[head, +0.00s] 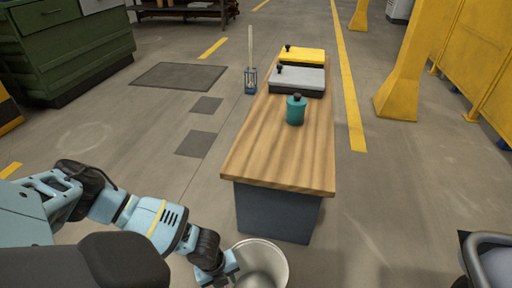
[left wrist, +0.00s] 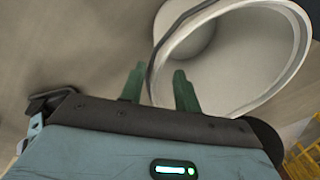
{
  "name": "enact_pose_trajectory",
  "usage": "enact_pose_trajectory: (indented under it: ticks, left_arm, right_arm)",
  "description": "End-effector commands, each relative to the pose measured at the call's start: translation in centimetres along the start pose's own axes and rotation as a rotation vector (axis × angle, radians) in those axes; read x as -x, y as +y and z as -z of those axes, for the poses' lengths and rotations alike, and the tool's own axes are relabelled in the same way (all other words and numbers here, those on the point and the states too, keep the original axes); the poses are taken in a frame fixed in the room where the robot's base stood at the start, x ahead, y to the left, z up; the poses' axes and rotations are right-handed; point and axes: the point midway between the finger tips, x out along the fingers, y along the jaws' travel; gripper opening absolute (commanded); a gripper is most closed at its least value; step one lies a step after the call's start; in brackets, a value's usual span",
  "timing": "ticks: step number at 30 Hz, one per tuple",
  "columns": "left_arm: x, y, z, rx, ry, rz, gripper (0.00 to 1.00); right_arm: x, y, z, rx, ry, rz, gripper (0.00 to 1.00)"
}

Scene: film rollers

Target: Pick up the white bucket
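The white bucket (head: 264,262) stands on the floor at the bottom of the head view, in front of the table, and its lower part is cut off by the picture edge. My left gripper (head: 230,270) is at the bucket's left side. In the left wrist view, the bucket (left wrist: 245,60) fills the upper right, its open mouth facing the camera. The two green fingers of my left gripper (left wrist: 159,85) are apart, with the near rim of the bucket passing between them. I cannot tell whether either finger touches it. My right gripper is not in view.
A wooden-topped table (head: 265,150) stands just beyond the bucket.

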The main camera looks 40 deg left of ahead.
Motion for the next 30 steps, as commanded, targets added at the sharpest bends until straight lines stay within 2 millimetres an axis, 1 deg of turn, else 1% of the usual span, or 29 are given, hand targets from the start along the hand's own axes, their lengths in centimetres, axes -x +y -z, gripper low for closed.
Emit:
enact_pose_trajectory:
  ticks: [1,3,6,13,14,18,21,30]
  left_arm:
    - [-1.2,0.1,0.0,-0.001,0.001,-0.002,0.32]
    - [-2.2,0.2,0.1,0.0,0.002,-0.002,0.32]
    - [-3.1,0.2,0.1,0.001,0.002,-0.003,0.32]
    - [-3.0,0.1,0.1,0.001,0.001,0.0,0.32]
    - [-3.0,0.1,0.1,0.001,0.001,0.0,0.29]
    - [-3.0,0.1,0.1,0.001,0.001,0.0,0.11]
    - [-3.0,0.1,0.1,0.001,0.001,0.0,0.0]
    - [-3.0,0.1,0.0,0.001,0.001,-0.001,0.0]
  right_arm:
    - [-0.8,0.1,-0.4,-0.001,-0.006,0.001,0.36]
    - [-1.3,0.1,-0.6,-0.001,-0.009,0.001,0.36]
    - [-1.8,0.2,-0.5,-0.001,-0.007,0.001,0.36]
    - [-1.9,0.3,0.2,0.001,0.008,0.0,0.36]
    - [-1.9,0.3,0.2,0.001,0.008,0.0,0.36]
    - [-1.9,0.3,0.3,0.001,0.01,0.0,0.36]
    - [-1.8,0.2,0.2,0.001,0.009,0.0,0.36]
    - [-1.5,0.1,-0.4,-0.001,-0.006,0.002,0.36]
